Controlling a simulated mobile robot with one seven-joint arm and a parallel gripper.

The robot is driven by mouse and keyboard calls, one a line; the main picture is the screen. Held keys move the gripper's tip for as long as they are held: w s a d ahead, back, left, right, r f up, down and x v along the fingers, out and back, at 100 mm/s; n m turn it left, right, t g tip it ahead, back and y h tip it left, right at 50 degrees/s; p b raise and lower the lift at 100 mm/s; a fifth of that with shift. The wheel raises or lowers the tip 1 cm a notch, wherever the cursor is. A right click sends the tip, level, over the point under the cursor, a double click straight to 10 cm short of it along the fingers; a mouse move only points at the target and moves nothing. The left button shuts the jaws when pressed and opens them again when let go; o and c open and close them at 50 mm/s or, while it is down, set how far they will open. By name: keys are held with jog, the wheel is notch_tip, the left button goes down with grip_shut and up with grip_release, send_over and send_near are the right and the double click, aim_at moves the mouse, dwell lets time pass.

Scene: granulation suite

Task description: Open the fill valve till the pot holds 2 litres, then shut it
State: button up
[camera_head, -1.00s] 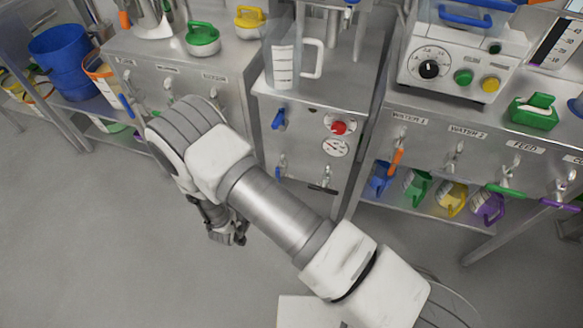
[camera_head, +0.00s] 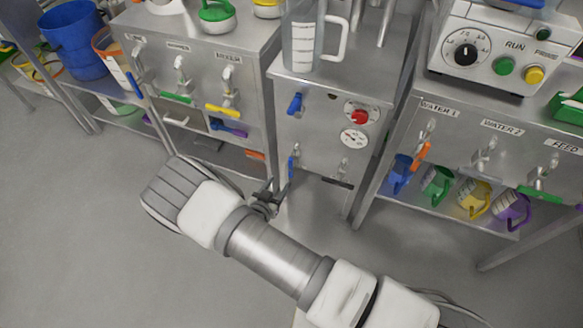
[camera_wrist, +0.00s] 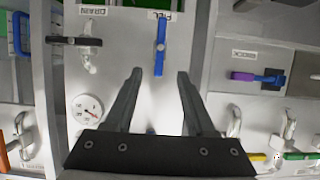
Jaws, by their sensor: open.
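The fill valve is a blue lever (camera_head: 291,168) low on the left of the middle steel cabinet's front. In the wrist view, which is upside down, its blue lever (camera_wrist: 160,45) stands upright under the FILL label. My gripper (camera_head: 274,197) is open and empty, just left of and below the lever. In the wrist view the fingertips (camera_wrist: 158,76) lie apart on either side of the lever's line, short of it. A clear jug with a scale (camera_head: 304,40) stands on the cabinet top. I cannot tell if it is the pot, nor read any level.
The DRAIN valve's black lever (camera_wrist: 75,41) lies crosswise beside the fill valve. A gauge (camera_head: 353,138) and red knob (camera_head: 361,114) sit above. Cabinets with valves (camera_head: 487,148) flank both sides; the floor in front is clear.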

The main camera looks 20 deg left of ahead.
aim_at(290, 167)
jog(key=b+x, duration=0.3)
jog(key=x, duration=0.8)
jog(key=shift+w+f, duration=0.1)
jog(key=shift+w, duration=0.25)
jog(key=shift+c, duration=0.3)
grip_shut()
